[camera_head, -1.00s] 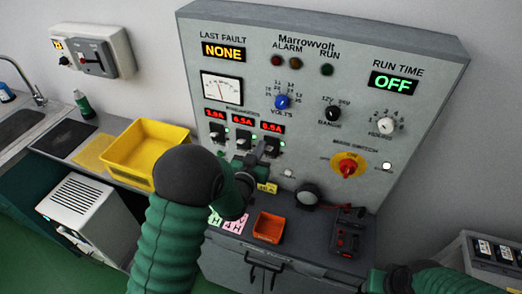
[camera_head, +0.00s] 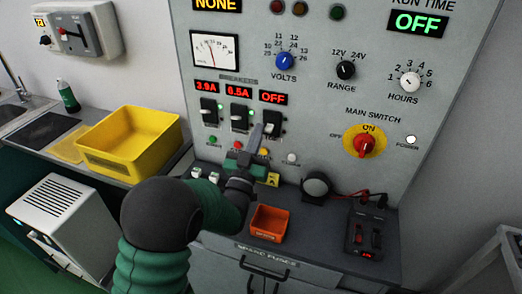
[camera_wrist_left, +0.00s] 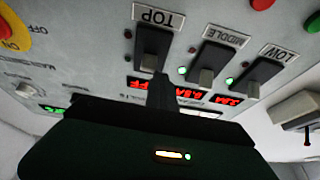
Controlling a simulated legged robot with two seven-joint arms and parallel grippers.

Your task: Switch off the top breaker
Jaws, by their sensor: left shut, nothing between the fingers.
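Three black breakers sit in a row on the grey panel. The top breaker (camera_head: 274,123) is the rightmost in the head view, and the red display (camera_head: 273,97) above it reads OFF. In the left wrist view, the breaker labelled TOP (camera_wrist_left: 153,42) shows upside down at upper left. My left gripper (camera_head: 256,138) is shut and empty, its tips just below and left of the top breaker. In the left wrist view the shut fingers (camera_wrist_left: 161,92) are close to its lever; contact cannot be told. My right gripper is not in view.
The middle breaker (camera_head: 240,118) and low breaker (camera_head: 209,112) have lit displays, 6.5A and 3.9A. The main switch (camera_head: 366,142) is to the right. An orange bin (camera_head: 268,222) and a yellow bin (camera_head: 130,140) stand below and left.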

